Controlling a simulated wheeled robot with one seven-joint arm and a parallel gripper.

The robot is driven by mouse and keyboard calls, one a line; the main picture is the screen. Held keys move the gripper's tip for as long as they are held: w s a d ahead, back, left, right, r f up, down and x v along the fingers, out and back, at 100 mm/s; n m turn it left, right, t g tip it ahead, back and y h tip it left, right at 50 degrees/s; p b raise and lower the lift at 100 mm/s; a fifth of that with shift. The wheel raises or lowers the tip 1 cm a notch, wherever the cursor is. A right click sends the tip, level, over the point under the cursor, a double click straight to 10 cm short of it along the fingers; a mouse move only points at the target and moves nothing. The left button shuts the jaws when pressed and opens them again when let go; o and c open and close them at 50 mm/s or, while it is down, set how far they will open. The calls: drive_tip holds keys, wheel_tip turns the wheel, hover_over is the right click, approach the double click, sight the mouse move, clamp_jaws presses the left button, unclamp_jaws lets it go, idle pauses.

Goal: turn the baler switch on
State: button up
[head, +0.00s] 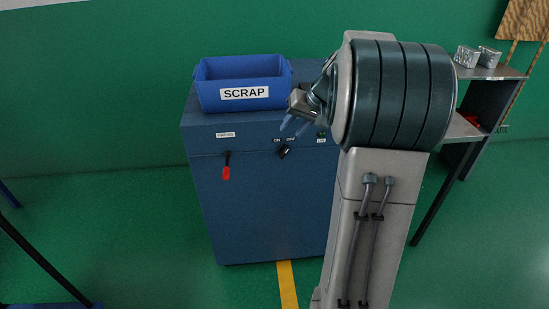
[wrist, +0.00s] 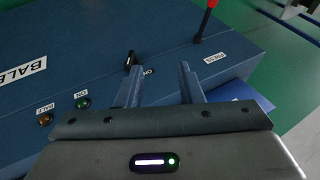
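The baler switch (head: 284,153) is a small black handle on the front of the blue baler (head: 255,205), just below the ON and OFF labels (head: 284,140). The wrist view shows the switch (wrist: 129,60) beyond my left-hand finger, beside an ON label (wrist: 149,72); the OFF label is not visible there. I cannot tell which label the handle is set to. My gripper (head: 293,125) is above the switch in the head view, fingers apart. In the wrist view my gripper (wrist: 160,72) is open and empty, with the switch off toward the left finger's tip.
A blue SCRAP bin (head: 243,95) stands on the baler. A red-handled PRESS lever (head: 226,172) hangs left of the switch. A green lamp (wrist: 84,103) and an amber lamp (wrist: 46,119) sit on the panel. A shelf (head: 490,72) with foil blocks stands right.

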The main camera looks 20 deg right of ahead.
drive_tip(key=t+b, duration=0.1)
drive_tip(key=b, duration=0.2)
approach(287, 150)
drive_tip(key=shift+m, duration=0.4)
drive_tip(key=x, duration=1.1)
drive_tip(key=shift+s, duration=0.1)
drive_tip(key=shift+d, duration=0.1)
clamp_jaws()
